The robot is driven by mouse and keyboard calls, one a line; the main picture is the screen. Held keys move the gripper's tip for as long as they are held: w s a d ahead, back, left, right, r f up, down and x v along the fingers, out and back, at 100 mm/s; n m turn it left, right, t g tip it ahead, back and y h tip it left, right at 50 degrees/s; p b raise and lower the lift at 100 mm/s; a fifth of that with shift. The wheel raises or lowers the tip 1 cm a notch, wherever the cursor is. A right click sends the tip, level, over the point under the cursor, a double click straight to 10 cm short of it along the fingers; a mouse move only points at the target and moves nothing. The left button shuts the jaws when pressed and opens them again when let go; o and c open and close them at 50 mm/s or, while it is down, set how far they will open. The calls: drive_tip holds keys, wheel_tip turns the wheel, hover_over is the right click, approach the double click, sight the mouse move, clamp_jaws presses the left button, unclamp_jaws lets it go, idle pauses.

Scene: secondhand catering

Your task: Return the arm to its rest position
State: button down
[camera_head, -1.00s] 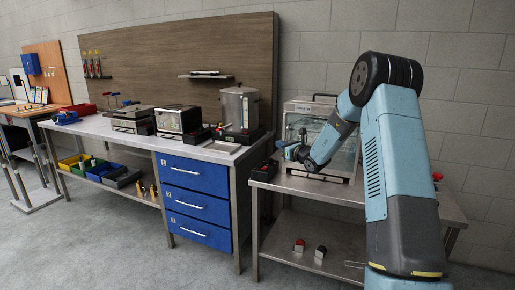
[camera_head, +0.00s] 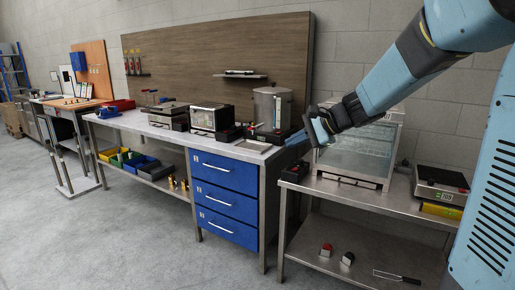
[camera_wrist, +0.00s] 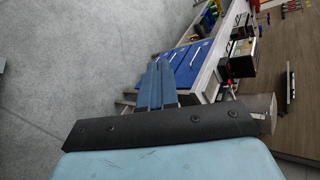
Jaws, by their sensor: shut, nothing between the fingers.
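My arm (camera_head: 410,70) reaches in from the upper right of the head view, pointing left and slightly down. My gripper (camera_head: 298,138) hangs in the air in front of the glass display case and the urn. In the wrist view my gripper (camera_wrist: 156,86) shows as two blue fingers lying side by side, shut with nothing between them. The floor and the blue drawers lie beyond them.
The glass display case (camera_head: 356,155) and a scale (camera_head: 440,183) stand on the steel table (camera_head: 385,197). The workbench with blue drawers (camera_head: 226,172) carries a metal urn (camera_head: 271,107) and small appliances. Open floor (camera_head: 130,245) lies at the lower left.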

drive_tip(key=s+d+n+h, duration=0.3)
drive_tip(key=s+d, duration=0.1)
drive_tip(key=s, duration=0.5)
drive_tip(key=s+d+f+n+h, duration=0.1)
drive_tip(key=s+d+n+h, duration=0.2)
drive_tip(key=s, duration=0.6)
drive_tip(key=s+d+n+h, duration=0.3)
drive_tip(key=s+d, duration=0.3)
drive_tip(key=s, duration=0.3)
drive_tip(key=shift+s+f+n+h, duration=0.3)
drive_tip(key=shift+f+n, duration=0.1)
drive_tip(key=shift+n, duration=0.4)
